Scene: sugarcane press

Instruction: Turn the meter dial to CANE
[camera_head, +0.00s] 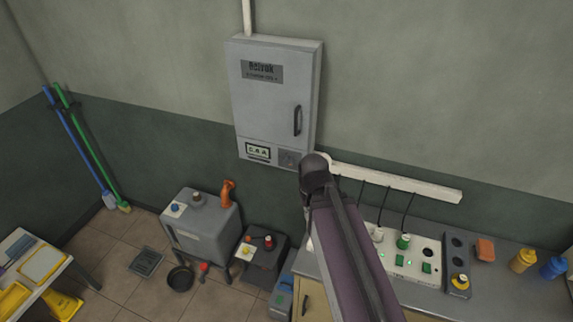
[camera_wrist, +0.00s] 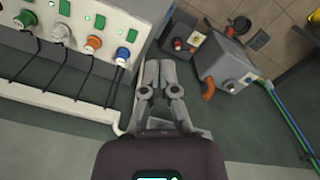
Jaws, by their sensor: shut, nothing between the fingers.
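A grey wall cabinet (camera_head: 272,115) hangs on the wall in the head view, with a nameplate and a black handle. Its lower edge carries a small display (camera_head: 258,151) and, to the right, a dark square panel (camera_head: 289,158) that may hold the meter dial. The dial's marks and pointer are too small to read. My arm rises in front, its dark end just right of and below that panel. My gripper (camera_wrist: 163,78) shows in the wrist view with its fingers together and empty. I cannot make out the dial in the wrist view.
A bench at right holds a socket panel (camera_head: 412,262) with plugs and cords, an orange block (camera_head: 485,250) and yellow and blue bottles. A white rail (camera_head: 395,182) runs above it. Grey machines (camera_head: 200,230) stand on the floor below the cabinet.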

